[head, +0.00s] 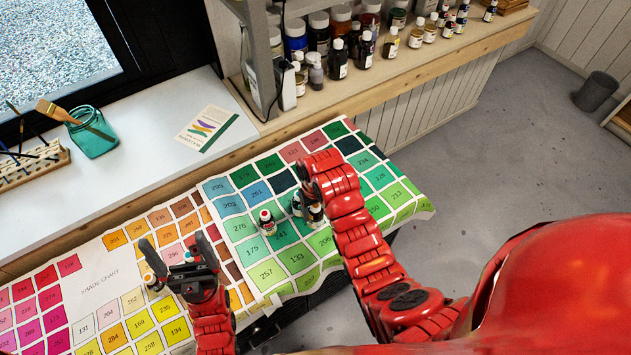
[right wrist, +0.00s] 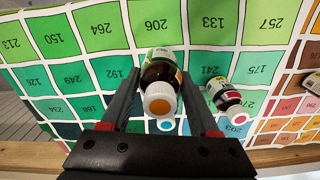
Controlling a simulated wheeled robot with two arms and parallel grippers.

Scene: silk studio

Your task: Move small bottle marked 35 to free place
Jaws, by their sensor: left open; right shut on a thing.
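My right gripper (head: 308,197) is shut on a small brown bottle with a white cap and orange dot (right wrist: 160,88), over the green squares of the shade chart (head: 425,207). The held bottle also shows in the head view (head: 316,215). A second small bottle, its white cap bearing a blue dot (right wrist: 166,125), is close beside it. I cannot read a 35 on any bottle. My left gripper (head: 168,262) is open over the chart, near another small bottle (head: 153,283).
Many jars and bottles (head: 338,60) crowd the wooden shelf at the back. A teal glass jar with a brush (head: 92,135) and a brush rack (head: 35,165) stand on the white sill. A printed card (head: 208,128) lies there. Several green squares at the chart's right are clear.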

